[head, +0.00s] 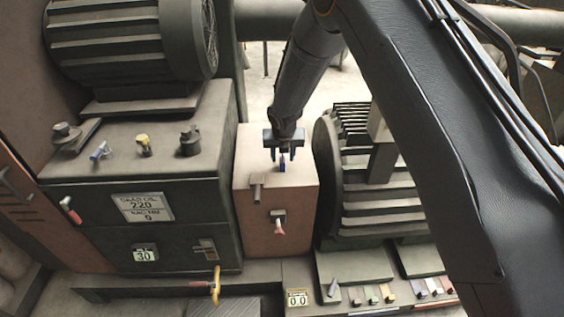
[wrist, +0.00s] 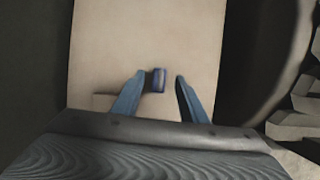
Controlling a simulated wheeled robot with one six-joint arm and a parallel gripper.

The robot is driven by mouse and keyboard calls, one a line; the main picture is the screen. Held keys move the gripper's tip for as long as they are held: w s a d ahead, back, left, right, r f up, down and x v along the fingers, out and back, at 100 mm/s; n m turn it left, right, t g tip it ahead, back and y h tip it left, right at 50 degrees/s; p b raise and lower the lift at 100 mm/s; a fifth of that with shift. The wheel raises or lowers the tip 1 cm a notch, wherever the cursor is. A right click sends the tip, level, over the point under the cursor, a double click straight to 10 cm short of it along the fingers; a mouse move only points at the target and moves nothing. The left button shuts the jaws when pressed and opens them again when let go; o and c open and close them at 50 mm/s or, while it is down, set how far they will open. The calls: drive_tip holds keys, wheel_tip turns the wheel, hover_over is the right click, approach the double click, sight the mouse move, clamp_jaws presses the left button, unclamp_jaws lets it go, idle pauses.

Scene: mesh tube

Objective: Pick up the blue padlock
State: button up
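The blue padlock (head: 282,167) is a small dark blue block on the top of the tan-brown box (head: 303,189) in the middle of the head view. In the wrist view the padlock (wrist: 158,80) lies between the tips of my two blue fingers, with a gap on each side. My gripper (head: 281,158) points down over the box and is open around the padlock. The gripper (wrist: 158,84) fingers do not appear to touch it. The padlock's lower part and any shackle are too small or hidden to make out.
A dark green cabinet (head: 190,220) with knobs stands left of the box. A ribbed motor (head: 375,200) stands close on the right. A grey handle (head: 257,187) sits at the box's front top edge, and a red-tipped switch (head: 279,226) is on its front.

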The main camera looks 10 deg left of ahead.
drive_tip(key=shift+x, duration=1.25)
clamp_jaws()
